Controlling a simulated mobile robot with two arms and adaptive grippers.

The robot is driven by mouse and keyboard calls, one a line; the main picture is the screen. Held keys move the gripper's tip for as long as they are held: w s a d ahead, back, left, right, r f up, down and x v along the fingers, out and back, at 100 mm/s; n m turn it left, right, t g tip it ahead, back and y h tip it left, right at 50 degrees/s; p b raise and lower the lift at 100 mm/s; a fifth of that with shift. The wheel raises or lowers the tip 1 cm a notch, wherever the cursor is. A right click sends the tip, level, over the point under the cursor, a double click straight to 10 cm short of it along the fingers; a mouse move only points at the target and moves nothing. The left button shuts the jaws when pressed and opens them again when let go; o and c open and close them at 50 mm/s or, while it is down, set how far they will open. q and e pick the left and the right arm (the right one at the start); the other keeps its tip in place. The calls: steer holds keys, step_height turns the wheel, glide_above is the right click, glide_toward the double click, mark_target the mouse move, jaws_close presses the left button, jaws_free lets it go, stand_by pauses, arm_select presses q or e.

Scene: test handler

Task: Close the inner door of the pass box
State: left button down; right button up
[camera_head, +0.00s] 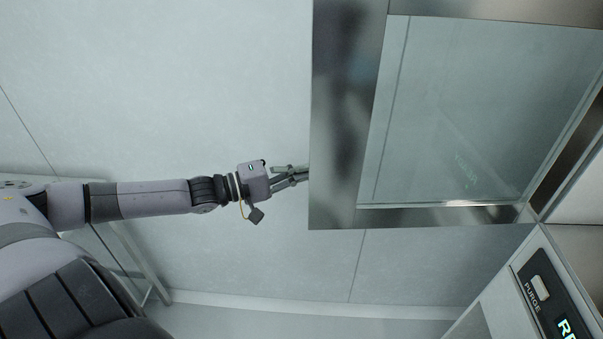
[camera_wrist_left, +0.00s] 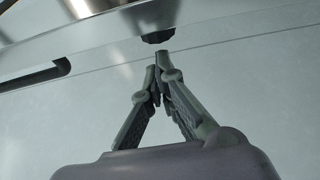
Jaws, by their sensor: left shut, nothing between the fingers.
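The inner door (camera_head: 345,120) stands swung open in the head view, a shiny metal frame around a glass pane, with its hinge side toward the pass box at right. My left gripper (camera_head: 304,174) is at the door's free left edge, low on it. Its fingertips meet or pass just behind that edge; I cannot tell which from the head view. In the left wrist view the gripper (camera_wrist_left: 157,78) is shut and empty, its tips just below a metal edge (camera_wrist_left: 225,22) with a small dark knob. My right gripper is not in view.
The pass box front has a control panel (camera_head: 545,295) with a PURGE button (camera_head: 541,288) at lower right. A pale wall (camera_head: 180,80) lies behind the arm. A metal-legged stand (camera_head: 135,255) is at lower left. The space left of the door is open.

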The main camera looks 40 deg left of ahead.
arm_select(q)
steer(key=shift+s+d+p, duration=0.7)
steer(key=shift+s, duration=0.25)
steer(key=shift+s+d, duration=0.1)
